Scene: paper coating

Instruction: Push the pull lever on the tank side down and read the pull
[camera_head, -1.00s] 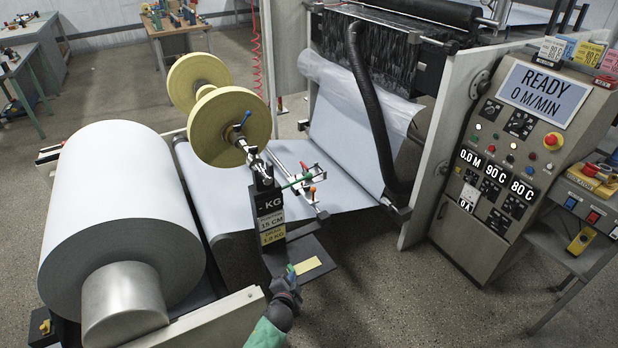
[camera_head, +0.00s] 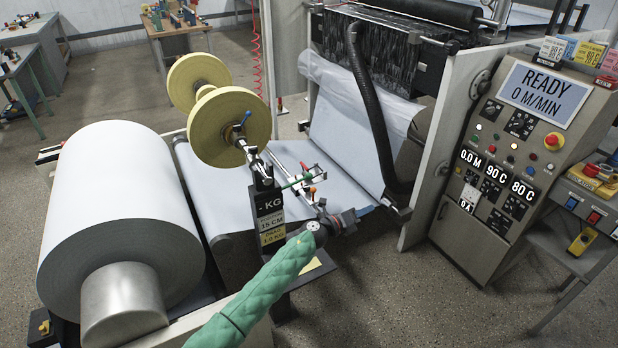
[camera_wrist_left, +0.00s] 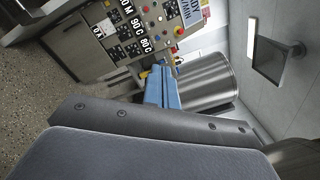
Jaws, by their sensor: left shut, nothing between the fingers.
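My left gripper (camera_head: 364,211) reaches in on a green-sleeved arm, in front of the black gauge post, its blue fingertips pointing right toward the coater frame. The fingers (camera_wrist_left: 162,72) are shut and empty in the left wrist view. The gauge post (camera_head: 268,206) carries a sign reading "- KG", with "15 CM" and a yellow "1.0 KG" plate below. Beside it are a rod with a green grip (camera_head: 297,181) and a small red-tipped part (camera_head: 304,166). I cannot tell which part is the pull lever. My arm hides the post's lower part. My right gripper is out of view.
A large paper roll (camera_head: 120,195) stands left and yellow-flanged reels (camera_head: 230,127) rise above the post. A paper web (camera_head: 225,190) runs to the coater. A black hose (camera_head: 372,110) hangs close beyond my gripper. The control panel (camera_head: 520,150) reads READY, 0 M/MIN.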

